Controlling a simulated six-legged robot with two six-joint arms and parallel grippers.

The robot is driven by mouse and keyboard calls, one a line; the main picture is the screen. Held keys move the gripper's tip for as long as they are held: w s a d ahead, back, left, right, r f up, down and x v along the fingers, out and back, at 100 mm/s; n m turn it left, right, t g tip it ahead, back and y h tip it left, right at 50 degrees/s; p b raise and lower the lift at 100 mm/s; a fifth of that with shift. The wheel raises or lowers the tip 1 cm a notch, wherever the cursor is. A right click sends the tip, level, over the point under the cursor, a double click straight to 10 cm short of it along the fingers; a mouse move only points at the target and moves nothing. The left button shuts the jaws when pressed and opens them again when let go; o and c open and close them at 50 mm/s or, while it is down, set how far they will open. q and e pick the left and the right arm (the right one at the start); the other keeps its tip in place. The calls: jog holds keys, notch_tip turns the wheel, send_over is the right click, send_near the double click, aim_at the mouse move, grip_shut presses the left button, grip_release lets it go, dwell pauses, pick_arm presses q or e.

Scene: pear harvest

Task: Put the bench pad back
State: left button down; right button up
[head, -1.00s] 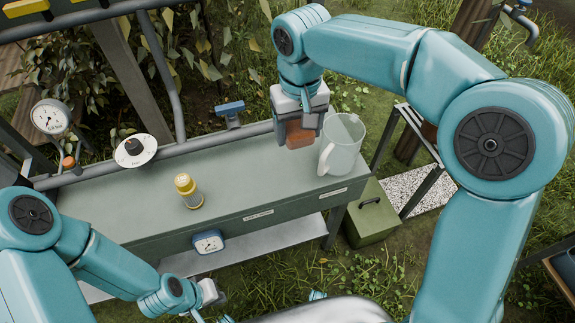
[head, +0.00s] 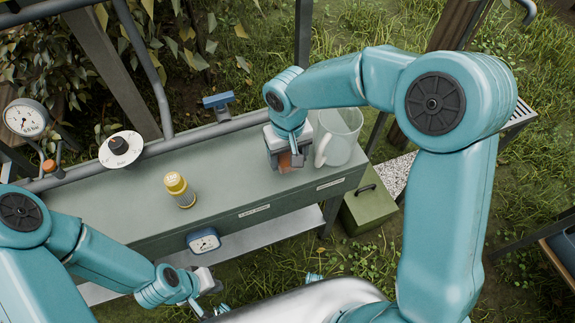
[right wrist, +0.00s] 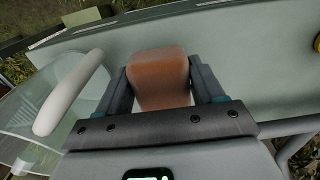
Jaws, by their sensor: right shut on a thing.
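The bench pad, an orange-brown block (head: 291,161), is between the fingers of my right gripper (head: 284,164), low over the grey-green bench (head: 235,170) beside the clear jug. I cannot tell whether it touches the bench top. In the right wrist view the pad (right wrist: 160,80) sits squarely between both fingers of my right gripper (right wrist: 160,90). My left gripper (head: 210,287) is in front of the bench, low in the head view, with nothing seen in it; its finger opening is unclear.
A clear jug (head: 340,138) stands right of the pad, its handle close to the gripper. A white dial (head: 121,148) and a blue clamp (head: 218,104) are along the back rail. A green box (head: 370,205) is below right.

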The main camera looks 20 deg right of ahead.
notch_tip(320, 180, down, 5)
jog(key=shift+r, duration=0.1)
jog(key=shift+s+r, duration=0.1)
jog(key=shift+f+b, duration=0.3)
jog(key=shift+b, duration=0.1)
jog(key=o, duration=0.9)
jog(key=shift+r, duration=0.1)
jog(key=shift+o, duration=0.2)
